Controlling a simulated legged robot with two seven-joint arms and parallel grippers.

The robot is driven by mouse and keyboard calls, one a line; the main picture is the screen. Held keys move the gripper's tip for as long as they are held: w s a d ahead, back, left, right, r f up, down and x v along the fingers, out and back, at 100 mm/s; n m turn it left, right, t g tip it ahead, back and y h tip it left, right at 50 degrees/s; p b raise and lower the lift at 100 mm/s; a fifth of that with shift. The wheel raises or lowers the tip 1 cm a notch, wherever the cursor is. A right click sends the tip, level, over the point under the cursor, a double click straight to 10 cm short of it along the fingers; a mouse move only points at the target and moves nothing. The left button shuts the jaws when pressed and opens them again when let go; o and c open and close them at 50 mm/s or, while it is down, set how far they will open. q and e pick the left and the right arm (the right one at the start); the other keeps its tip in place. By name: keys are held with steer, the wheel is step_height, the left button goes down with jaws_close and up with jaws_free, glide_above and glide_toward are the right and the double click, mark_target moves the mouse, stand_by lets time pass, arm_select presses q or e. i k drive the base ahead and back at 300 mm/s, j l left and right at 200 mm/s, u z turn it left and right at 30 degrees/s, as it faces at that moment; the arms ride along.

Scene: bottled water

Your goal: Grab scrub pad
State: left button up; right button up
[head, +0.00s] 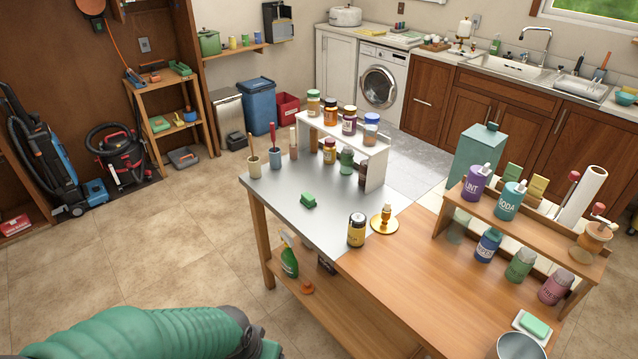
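A second, lighter green pad or sponge (534,326) rests on a white dish at the table's near right; I cannot tell which of the two is meant. A green ribbed arm of mine comes in at the lower left, well short of the table. Neither gripper shows in the head view, so nothing is seen held.
A yellow-labelled jar (356,230) and a gold candle holder (384,220) stand right of the first pad. Brushes in holders (275,159) and a white shelf of jars (345,140) are behind it. A wooden rack of bottles (520,222) stands at right. Floor left of the table is clear.

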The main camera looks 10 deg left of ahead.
mark_target(307, 199)
steer(key=i+j, duration=0.25)
steer(key=j, duration=0.15)
steer(key=i+j, duration=0.25)
steer(key=j, duration=0.15)
steer(key=i+j, duration=0.3)
steer(key=j+z, duration=0.05)
steer(key=j, duration=0.05)
